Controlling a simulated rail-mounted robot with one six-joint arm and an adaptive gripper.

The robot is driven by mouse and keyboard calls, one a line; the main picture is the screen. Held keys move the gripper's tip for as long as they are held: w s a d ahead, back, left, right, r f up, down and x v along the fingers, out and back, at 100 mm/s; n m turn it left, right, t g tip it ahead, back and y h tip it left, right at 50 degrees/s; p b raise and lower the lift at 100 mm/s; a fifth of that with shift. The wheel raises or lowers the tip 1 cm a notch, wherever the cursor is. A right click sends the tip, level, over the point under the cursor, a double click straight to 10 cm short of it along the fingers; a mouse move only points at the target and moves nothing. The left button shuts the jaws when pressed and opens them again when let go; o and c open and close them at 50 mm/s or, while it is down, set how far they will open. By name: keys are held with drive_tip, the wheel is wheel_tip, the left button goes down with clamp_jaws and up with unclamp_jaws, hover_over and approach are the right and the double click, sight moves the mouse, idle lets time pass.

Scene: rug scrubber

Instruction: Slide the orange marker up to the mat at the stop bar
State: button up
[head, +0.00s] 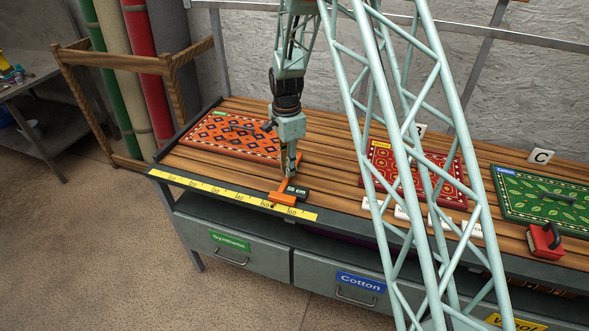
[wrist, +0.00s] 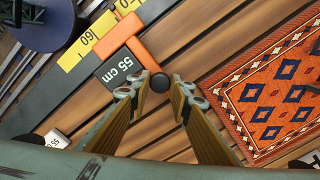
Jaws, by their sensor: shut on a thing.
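The orange marker (head: 283,198) sits across the yellow ruler (head: 215,190) near its right end. My gripper (head: 291,173) is shut on the marker's black knob (wrist: 160,82), with a finger on each side in the wrist view (wrist: 157,93). The orange mat with blue diamonds (head: 225,137) lies flat by the dark stop bar (head: 182,130) at the table's left end. A strip of bare slats separates the mat's right edge from the marker.
A red mat (head: 412,172) and a green mat (head: 545,205) lie to the right. A red brush (head: 545,240) sits at the green mat's front edge. Small white tags lie in front of the red mat. My lattice arm hides part of the red mat.

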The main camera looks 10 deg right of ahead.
drive_tip(key=shift+w+a, duration=0.7)
drive_tip(key=shift+a, duration=0.35)
drive_tip(key=o, duration=0.7)
drive_tip(key=shift+o, duration=0.2)
drive_tip(key=shift+r, duration=0.1)
wheel_tip(320, 180, up, 12)
